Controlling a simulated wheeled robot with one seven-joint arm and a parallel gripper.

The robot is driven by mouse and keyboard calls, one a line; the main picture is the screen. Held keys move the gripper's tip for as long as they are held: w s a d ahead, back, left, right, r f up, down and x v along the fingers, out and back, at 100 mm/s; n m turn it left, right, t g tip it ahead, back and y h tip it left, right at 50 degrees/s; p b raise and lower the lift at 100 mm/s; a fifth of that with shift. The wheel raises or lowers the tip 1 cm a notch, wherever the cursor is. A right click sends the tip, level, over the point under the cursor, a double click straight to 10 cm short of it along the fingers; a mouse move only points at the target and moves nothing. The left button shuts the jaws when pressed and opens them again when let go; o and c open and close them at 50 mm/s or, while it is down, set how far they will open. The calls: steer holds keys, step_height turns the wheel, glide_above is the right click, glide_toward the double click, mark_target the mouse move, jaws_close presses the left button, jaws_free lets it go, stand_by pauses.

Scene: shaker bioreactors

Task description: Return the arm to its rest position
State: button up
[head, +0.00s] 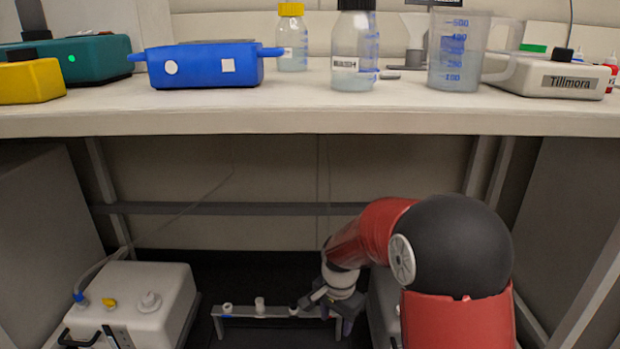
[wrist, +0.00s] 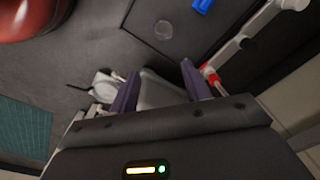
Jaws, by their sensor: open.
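My red and black arm (head: 375,230) reaches down below the bench on the right side of the head view. My gripper (head: 340,300) is low, by the right end of a grey rack (head: 262,312) with several white-topped fittings. Whether it touches the rack, I cannot tell. In the wrist view my gripper (wrist: 160,85) shows two dark purple fingers spread apart. A grey surface shows between them, and I see nothing held.
The bench top (head: 300,115) overhangs the arm and carries a blue box (head: 205,65), bottles, a beaker (head: 458,52) and a Tillmora device (head: 550,80). A white container (head: 135,300) stands low at left. Bench legs and a crossbar (head: 240,208) frame the space.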

steer(key=s+d+r+n+t+p, duration=0.1)
steer(key=s+d+r+n+p, duration=0.2)
steer(key=r, duration=0.6)
steer(key=s+d+r+t+p, duration=0.1)
steer(key=s+d+r+p, duration=0.1)
steer(key=s+r, duration=0.5)
steer(key=s+d+r+n+t+p, duration=0.3)
steer(key=s+d+r+n+p, duration=0.1)
steer(key=s+r, duration=0.8)
steer(key=shift+s+d+r+n, duration=0.15)
steer(key=shift+s+r+n, duration=0.1)
steer(key=shift+n, duration=0.35)
steer(key=shift+d, duration=0.1)
